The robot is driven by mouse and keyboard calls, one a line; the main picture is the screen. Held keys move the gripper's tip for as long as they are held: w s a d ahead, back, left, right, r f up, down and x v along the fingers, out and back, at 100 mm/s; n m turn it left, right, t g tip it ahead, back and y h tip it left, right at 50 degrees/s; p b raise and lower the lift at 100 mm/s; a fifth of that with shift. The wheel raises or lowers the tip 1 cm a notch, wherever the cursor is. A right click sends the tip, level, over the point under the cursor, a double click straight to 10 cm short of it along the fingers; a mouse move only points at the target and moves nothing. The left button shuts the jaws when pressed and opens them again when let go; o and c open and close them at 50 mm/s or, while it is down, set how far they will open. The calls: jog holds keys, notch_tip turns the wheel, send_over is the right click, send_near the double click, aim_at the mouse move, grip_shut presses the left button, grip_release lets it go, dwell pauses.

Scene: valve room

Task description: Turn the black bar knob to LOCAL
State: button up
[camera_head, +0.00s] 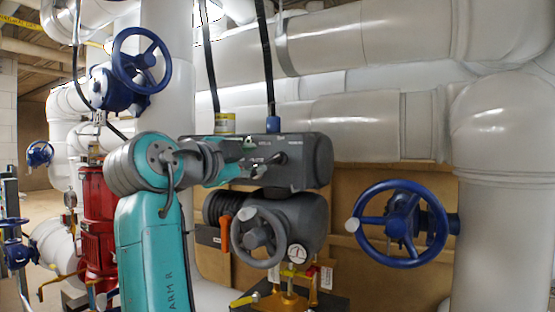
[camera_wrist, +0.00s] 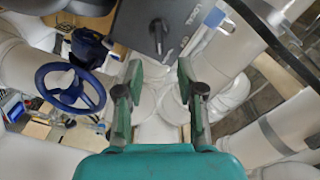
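The black bar knob (camera_wrist: 157,36) sits on the dark grey face of an actuator box (camera_wrist: 139,17) at the top of the wrist view. Its bar points roughly up and down in that picture.
A grey handwheel (camera_head: 258,238) sits below the box, with an orange lever (camera_head: 226,232) beside it. A blue handwheel (camera_head: 398,223) stands to the right and another (camera_head: 141,60) at the upper left. Large white pipes (camera_head: 500,230) surround the box.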

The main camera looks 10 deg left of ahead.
aim_at(273, 158)
jog(key=x, duration=1)
jog(key=shift+f, duration=0.1)
grip_shut()
